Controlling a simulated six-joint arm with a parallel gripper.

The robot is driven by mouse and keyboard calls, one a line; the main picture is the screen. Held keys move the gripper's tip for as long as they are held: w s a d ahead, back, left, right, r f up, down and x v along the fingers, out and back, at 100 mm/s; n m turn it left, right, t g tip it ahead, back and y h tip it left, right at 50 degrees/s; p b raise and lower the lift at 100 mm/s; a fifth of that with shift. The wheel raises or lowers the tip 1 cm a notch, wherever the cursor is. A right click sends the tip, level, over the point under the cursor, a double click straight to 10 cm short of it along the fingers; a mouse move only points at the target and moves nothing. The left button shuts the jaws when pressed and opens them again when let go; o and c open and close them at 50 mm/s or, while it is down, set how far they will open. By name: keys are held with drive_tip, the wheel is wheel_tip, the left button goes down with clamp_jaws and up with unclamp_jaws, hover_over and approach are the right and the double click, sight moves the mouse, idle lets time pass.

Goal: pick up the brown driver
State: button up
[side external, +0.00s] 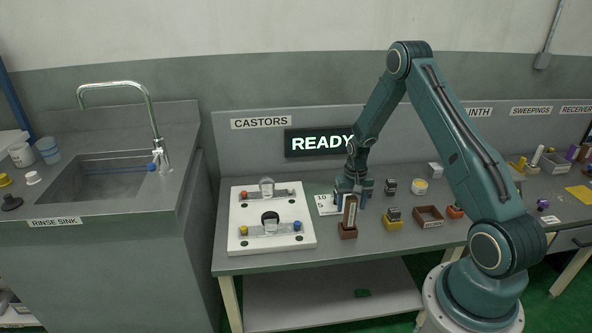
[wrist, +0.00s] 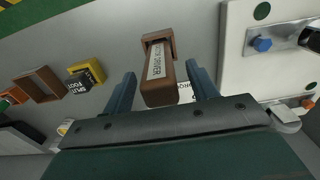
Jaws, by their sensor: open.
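The brown driver (wrist: 160,80) is a brown bar with a white label ending in "DRIVER". It stands upright in a small brown holder (wrist: 157,39). In the side view the driver (side external: 350,211) and its holder (side external: 347,231) are near the front of the bench. My gripper (wrist: 161,70) is open, with one finger on each side of the driver in the wrist view and gaps between. In the side view my gripper (side external: 352,192) is just behind and above the driver; its fingertips are partly hidden.
A "READY" display (side external: 322,142) stands behind.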

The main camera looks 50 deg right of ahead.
drive_tip(key=shift+c, duration=0.2)
drive_tip(key=c, duration=1.1)
drive_tip(key=shift+r, duration=0.1)
wheel_tip(320, 180, up, 20)
drive_tip(key=shift+f, duration=0.1)
drive_tip(key=shift+w, duration=0.1)
idle(0.6)
